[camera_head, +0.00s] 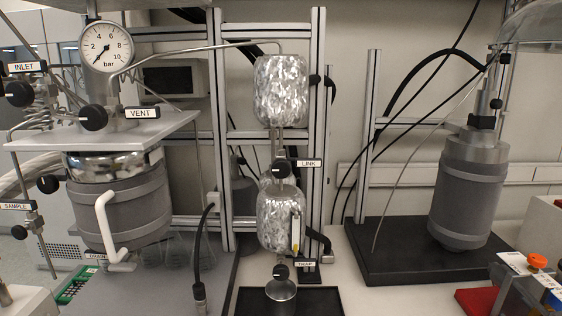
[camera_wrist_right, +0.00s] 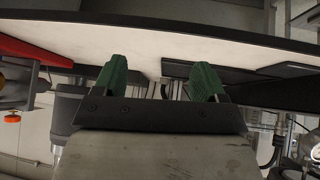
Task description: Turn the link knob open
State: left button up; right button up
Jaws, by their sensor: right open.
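The link knob (camera_head: 280,168) is a small black round knob between two foil-wrapped vessels, with a white LINK label (camera_head: 308,163) to its right. The upper foil vessel (camera_head: 281,90) is above it and the lower foil vessel (camera_head: 281,215) below it. My right gripper (camera_wrist_right: 161,80) shows in the right wrist view with two green fingers apart and nothing between them. The wrist view is upside down and I cannot pick out the link knob in it. Neither gripper shows in the head view.
Metal uprights (camera_head: 317,120) stand right behind the vessels. A pressure gauge (camera_head: 106,46) and a VENT knob (camera_head: 93,117) are at the left. A TRAP knob (camera_head: 280,272) sits below. A grey reactor (camera_head: 468,190) stands on a black base at the right.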

jog(key=w+a+r+m+t+h, duration=0.1)
jog(key=w+a+r+m+t, duration=0.15)
jog(key=w+r, duration=0.55)
jog(key=t, duration=1.3)
send_near(281, 171)
jog(key=r, duration=0.1)
jog(key=shift+n+g+y, duration=0.35)
jog(key=shift+y, duration=0.05)
jog(key=p+x, duration=0.4)
jog(key=x, duration=0.5)
jog(key=shift+d+f+p, duration=0.1)
jog(key=shift+p, duration=0.2)
jog(key=shift+w, duration=0.8)
jog(key=c, duration=0.9)
